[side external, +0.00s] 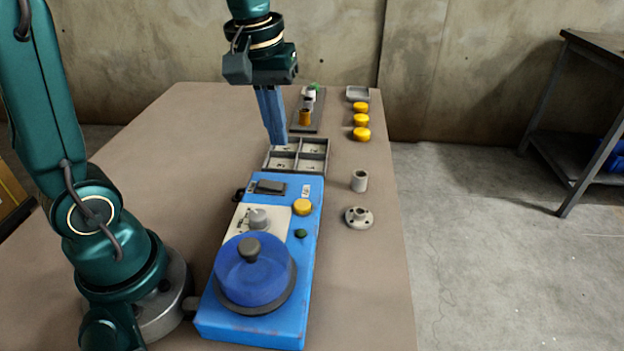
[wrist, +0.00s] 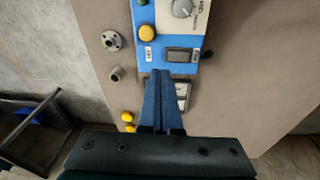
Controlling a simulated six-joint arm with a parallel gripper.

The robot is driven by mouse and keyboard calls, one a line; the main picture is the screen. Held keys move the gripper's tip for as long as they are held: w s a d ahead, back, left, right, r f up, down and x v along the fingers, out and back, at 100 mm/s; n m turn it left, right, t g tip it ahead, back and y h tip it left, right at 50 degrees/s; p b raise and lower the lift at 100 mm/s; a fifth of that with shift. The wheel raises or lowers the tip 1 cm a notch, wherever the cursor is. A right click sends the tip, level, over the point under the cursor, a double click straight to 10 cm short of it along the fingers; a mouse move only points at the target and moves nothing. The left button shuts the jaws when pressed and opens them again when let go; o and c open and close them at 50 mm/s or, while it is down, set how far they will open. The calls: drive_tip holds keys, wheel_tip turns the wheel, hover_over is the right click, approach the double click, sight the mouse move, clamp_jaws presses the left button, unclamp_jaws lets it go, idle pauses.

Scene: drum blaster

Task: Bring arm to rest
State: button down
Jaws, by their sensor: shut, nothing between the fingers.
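The closed fingers also show in the wrist view (wrist: 160,76), partly covering the tray. The blue drum blaster machine (side external: 311,235) stands in front of the gripper, with a round blue drum lid (side external: 240,275), a grey knob (side external: 258,219), a yellow button (side external: 302,207) and a small green button (side external: 301,233). The gripper appears apart from the machine.
The grey divided tray (side external: 325,160) lies behind the machine. A grey cylinder (side external: 359,180) and a flanged part (side external: 359,217) stand to its right. Several yellow round pieces (side external: 361,134), a small grey dish (side external: 357,93) and a dark rack (side external: 318,119) holding small parts sit farther back. The table's right front is clear.

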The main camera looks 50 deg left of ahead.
drive_tip(key=s+d+m+t, duration=0.3)
drive_tip(key=s+m, duration=0.4)
drive_tip(key=s, duration=0.3)
drive_tip(key=shift+d+f+m+t, duration=0.4)
drive_tip(key=shift+d, duration=0.4)
